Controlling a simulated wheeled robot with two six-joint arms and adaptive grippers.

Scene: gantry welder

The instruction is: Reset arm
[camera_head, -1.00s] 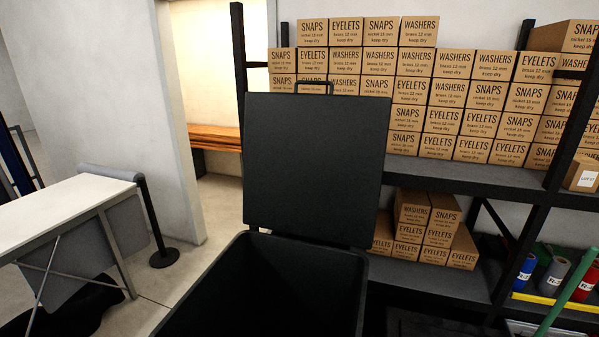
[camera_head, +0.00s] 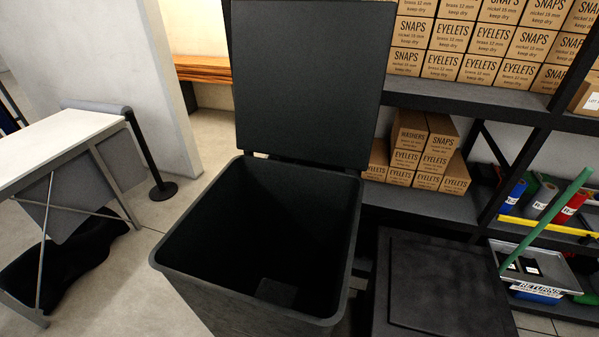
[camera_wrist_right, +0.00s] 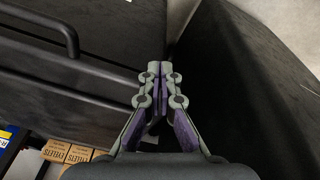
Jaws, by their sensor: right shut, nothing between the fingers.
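My right gripper (camera_wrist_right: 158,72) shows in the right wrist view with its fingers together and nothing between them. It is close to dark surfaces: a black panel with a bar handle (camera_wrist_right: 68,30) on the left and a dark slanted body (camera_wrist_right: 250,80) on the right. Neither gripper shows in the head view. A black bin (camera_head: 255,312) stands open in the middle of the head view, its lid (camera_head: 310,80) raised upright at the back. The bin's inside is dark, with a small lighter patch at the bottom.
A closed black lid (camera_head: 440,285) lies right of the open bin. Shelves (camera_head: 450,97) with stacked cartons (camera_head: 425,145) stand behind. A white table (camera_head: 60,145) and a black post (camera_head: 150,155) are at left. Bare floor (camera_head: 150,265) lies between table and bin. A green pole (camera_head: 550,215) leans at right.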

